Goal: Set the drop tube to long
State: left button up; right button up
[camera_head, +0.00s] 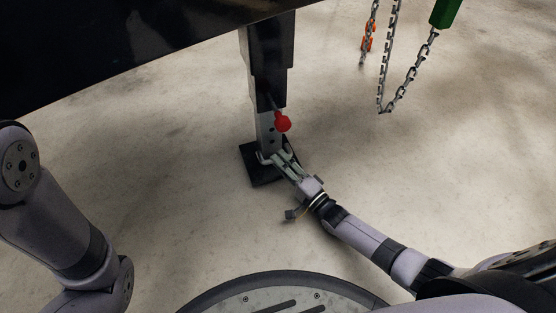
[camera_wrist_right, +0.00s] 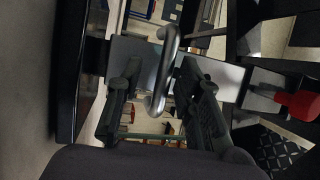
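The jack leg (camera_head: 268,55) stands upright below the dark trailer edge, with the grey drop tube (camera_head: 267,132) coming out of its lower end. The drop tube ends in a black square foot plate (camera_head: 250,160) on or close to the floor. A red knob (camera_head: 282,123) sticks out at the leg's side; it also shows in the right wrist view (camera_wrist_right: 298,104). My right gripper (camera_head: 279,159) is low beside the drop tube. In the wrist view its fingers (camera_wrist_right: 160,92) stand apart on either side of a silver U-shaped handle (camera_wrist_right: 165,62). My left gripper is out of view.
The dark trailer edge (camera_head: 110,45) overhangs the upper left. Chains (camera_head: 385,75) with an orange hook (camera_head: 368,38) hang at the upper right, near a green part (camera_head: 445,12). The concrete floor around the leg is clear.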

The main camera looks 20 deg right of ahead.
jog(key=v, duration=1)
jog(key=shift+s+f, duration=0.1)
jog(key=shift+s, duration=0.15)
